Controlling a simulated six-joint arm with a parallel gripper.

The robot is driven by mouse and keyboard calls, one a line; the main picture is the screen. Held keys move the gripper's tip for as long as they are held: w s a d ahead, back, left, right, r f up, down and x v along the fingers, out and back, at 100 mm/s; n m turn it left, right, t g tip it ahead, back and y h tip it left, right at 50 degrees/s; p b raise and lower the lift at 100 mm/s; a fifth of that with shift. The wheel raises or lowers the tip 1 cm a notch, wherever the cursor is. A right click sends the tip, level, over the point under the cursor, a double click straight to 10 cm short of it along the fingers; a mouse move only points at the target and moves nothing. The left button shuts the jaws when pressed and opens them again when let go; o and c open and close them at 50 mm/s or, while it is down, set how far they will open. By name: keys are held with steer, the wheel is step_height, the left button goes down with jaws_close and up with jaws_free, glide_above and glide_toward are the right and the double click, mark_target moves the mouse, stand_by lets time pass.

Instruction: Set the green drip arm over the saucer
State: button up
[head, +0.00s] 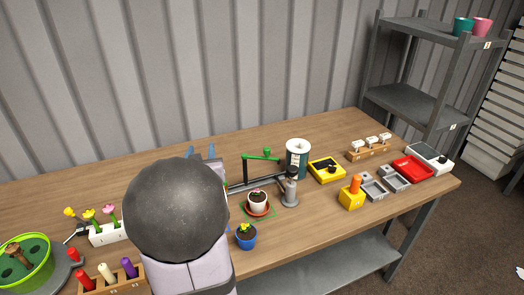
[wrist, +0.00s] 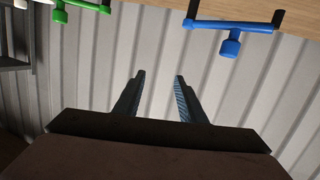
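The green drip arm (head: 262,157) sits on a dark post behind a white pot in the head view. It also shows at the top left of the wrist view (wrist: 82,5). The red saucer (head: 259,212) lies in front of it on a green-edged square, with the white pot (head: 257,201) standing on it. The green arm reaches to the right, behind the saucer rather than above it. My gripper (wrist: 160,76) is open and empty, facing the wall in the wrist view. In the head view its fingertips (head: 200,152) show behind my arm, left of the green arm.
A blue drip arm (wrist: 231,26) shows in the wrist view. A grey dispenser (head: 290,191), a dark-green and white canister (head: 298,158) and a yellow box (head: 326,170) stand right of the saucer. A blue pot (head: 246,238) stands in front. My arm hides the table's middle left.

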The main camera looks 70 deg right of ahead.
mark_target(267, 153)
steer(key=s+d+r+m+g+h+b, duration=0.1)
steer(key=s+d+r+m+g+h, duration=0.2)
steer(key=s+d, duration=0.65)
steer(key=shift+m+h, duration=0.3)
steer(key=shift+m, duration=0.1)
steer(key=s+d+f, duration=0.1)
steer(key=f, duration=0.2)
steer(key=s+d+f+b, duration=0.1)
steer(key=s+f, duration=0.1)
steer(key=f, duration=0.1)
steer(key=s+d+f, duration=0.1)
steer(key=f, duration=0.2)
steer(key=shift+s+d+f, duration=0.2)
steer(key=shift+s+f, duration=0.05)
steer(key=shift+s, duration=0.15)
steer(key=shift+d+f, duration=0.1)
steer(key=shift+f, duration=0.15)
steer(key=shift+p+x, duration=0.7)
steer(key=shift+x, duration=2.95)
steer(key=shift+c, duration=0.2)
jaws_close()
